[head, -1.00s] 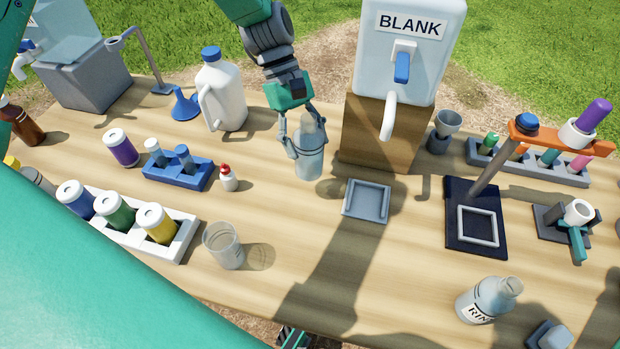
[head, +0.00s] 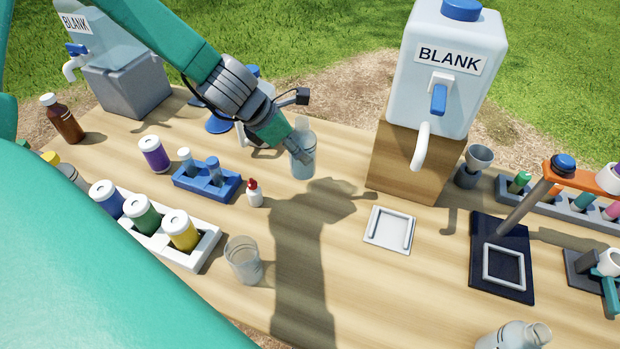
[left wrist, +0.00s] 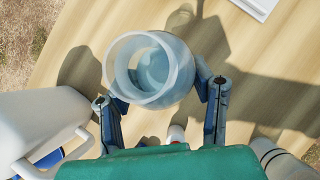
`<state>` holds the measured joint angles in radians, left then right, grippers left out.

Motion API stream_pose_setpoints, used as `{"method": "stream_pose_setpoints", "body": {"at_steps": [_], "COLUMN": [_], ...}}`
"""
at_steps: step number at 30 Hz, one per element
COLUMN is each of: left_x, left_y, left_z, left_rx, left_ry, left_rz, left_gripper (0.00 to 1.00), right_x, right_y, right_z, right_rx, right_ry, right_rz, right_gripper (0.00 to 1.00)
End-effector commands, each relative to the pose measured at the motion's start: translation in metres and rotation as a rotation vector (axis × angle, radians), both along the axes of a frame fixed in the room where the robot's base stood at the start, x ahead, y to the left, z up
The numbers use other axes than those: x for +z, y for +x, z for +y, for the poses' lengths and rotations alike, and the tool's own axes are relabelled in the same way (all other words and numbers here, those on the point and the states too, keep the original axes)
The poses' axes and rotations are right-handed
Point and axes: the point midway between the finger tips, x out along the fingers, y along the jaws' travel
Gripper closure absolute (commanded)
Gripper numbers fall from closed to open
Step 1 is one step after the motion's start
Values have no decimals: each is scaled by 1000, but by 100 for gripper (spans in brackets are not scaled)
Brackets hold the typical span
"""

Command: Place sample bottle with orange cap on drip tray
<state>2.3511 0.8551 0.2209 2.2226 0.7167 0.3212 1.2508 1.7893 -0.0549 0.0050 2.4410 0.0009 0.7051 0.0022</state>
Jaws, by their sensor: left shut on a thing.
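A clear, pale-blue sample bottle (head: 302,160) is upright in my left gripper (head: 300,150), left of the BLANK container's wooden stand. The left wrist view shows its round open mouth (left wrist: 150,70) between the two fingers (left wrist: 162,95); I see no orange cap on it. I cannot tell for sure whether its base touches the table. A small square grey tray with raised rims (head: 389,229), likely the drip tray, lies empty on the table to the bottle's lower right, below the spout. My right gripper is not in view.
The BLANK container (head: 447,80) stands on a wooden block (head: 400,170) behind the tray. A white jug (head: 257,122) is partly hidden behind my left arm. A red-capped dropper bottle (head: 254,193) and a clear beaker (head: 243,262) stand to the left. The table between bottle and tray looks clear.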

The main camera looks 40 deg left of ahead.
Motion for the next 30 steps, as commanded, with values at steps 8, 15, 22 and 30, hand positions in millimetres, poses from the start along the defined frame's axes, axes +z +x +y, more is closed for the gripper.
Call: {"method": "stream_pose_setpoints", "body": {"at_steps": [8, 15, 22, 30], "left_x": [-35, -60, -58, -58], "left_y": [-1, 0, 0, 0], "left_z": [1, 2, 1, 0], "left_rx": [0, -1, -2, -2], "left_ry": [-2, -2, -1, 0], "left_rz": [0, -2, -3, -3], "left_gripper": [85, 85, 85, 30], "right_x": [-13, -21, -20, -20], "right_y": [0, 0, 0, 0], "right_z": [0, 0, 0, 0], "right_rx": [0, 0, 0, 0], "right_ry": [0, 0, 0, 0], "right_rz": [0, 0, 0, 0], "right_gripper": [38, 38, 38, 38]}}
